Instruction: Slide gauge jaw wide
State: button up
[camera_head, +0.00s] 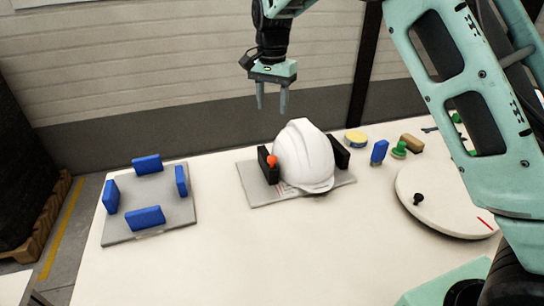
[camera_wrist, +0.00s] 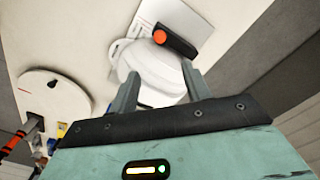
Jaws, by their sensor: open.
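The gauge is a grey plate (camera_head: 258,190) with two upright black jaws. The left jaw (camera_head: 267,167) carries a red-orange knob (camera_head: 272,160), and the right jaw (camera_head: 340,152) stands at the other side. A white helmet shell (camera_head: 303,158) sits between the jaws; whether they touch it I cannot tell. My gripper (camera_head: 272,103) is open and empty in the air above and behind the gauge, pointing down. In the wrist view, my gripper's fingers (camera_wrist: 158,95) show in front of the white shell (camera_wrist: 155,70), with the knob (camera_wrist: 159,37) and its black jaw beyond. The other jaw is hidden there.
A grey plate with several blue blocks (camera_head: 147,165) lies at the left. A round white turntable (camera_head: 440,190) with a black knob is at the right. A yellow tin (camera_head: 356,138), a blue block (camera_head: 379,151) and a green-knobbed stamp (camera_head: 399,150) stand behind. The front table is clear.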

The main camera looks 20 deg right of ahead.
aim_at(272, 158)
notch_tip(272, 158, down, 17)
jog(key=shift+r+p, duration=0.15)
jog(key=shift+p, duration=0.8)
jog(key=shift+s, duration=0.1)
